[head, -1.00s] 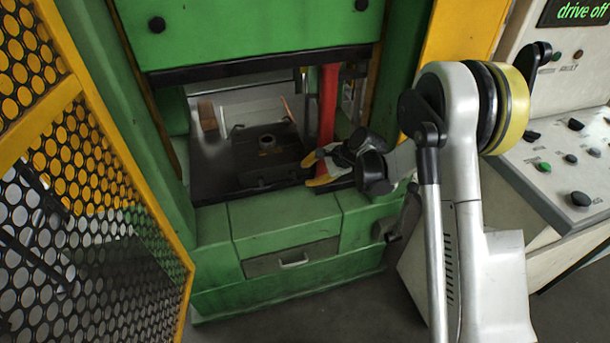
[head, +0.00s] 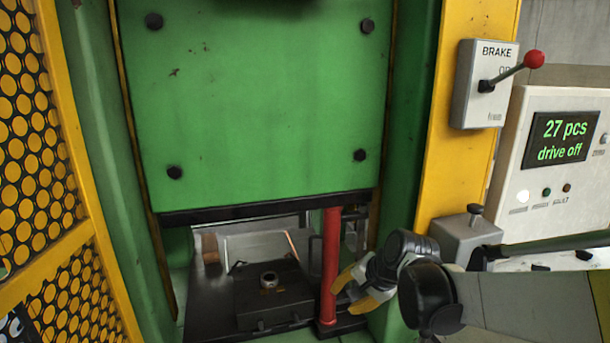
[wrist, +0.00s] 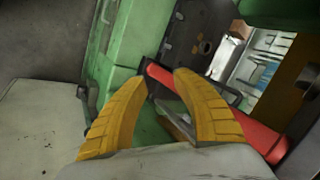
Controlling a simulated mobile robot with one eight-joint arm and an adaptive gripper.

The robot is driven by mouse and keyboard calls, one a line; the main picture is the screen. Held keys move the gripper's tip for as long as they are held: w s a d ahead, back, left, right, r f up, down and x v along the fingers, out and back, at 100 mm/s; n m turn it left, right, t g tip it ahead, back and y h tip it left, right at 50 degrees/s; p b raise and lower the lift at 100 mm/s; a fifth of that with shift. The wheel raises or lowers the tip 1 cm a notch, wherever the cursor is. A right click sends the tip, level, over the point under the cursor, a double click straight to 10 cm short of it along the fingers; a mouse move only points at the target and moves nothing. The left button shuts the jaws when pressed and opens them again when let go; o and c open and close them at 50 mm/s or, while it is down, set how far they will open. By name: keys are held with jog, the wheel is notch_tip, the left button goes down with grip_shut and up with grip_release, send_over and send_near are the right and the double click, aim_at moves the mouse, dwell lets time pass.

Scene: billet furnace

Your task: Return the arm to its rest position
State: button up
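My gripper (head: 350,290) has yellow fingers and is at the right side of the press opening, just right of the upright red post (head: 330,265). In the wrist view my gripper (wrist: 158,85) has its two fingers spread apart with nothing held between them. The red post (wrist: 215,110) passes behind the fingers there; I cannot tell whether it is touched. My arm reaches in from the lower right in the head view.
The green press ram (head: 255,110) hangs above the dark bed with its die (head: 270,285). A yellow mesh guard (head: 60,190) stands at left. A brake box (head: 485,85) with a red-knobbed lever and a control panel (head: 560,140) reading "27 pcs drive off" stand at right.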

jog(key=s+d+r+n+h, duration=0.2)
jog(key=s+d+n, duration=0.2)
jog(key=s, duration=0.7)
jog(key=s+d+r+n+t+h, duration=0.1)
jog(key=s+d, duration=0.4)
jog(key=s, duration=0.7)
jog(key=r+n+h, duration=0.1)
jog(key=n, duration=0.1)
jog(key=shift+r+n+t, duration=0.15)
jog(key=shift+n+t, duration=0.15)
jog(key=shift+n, duration=0.1)
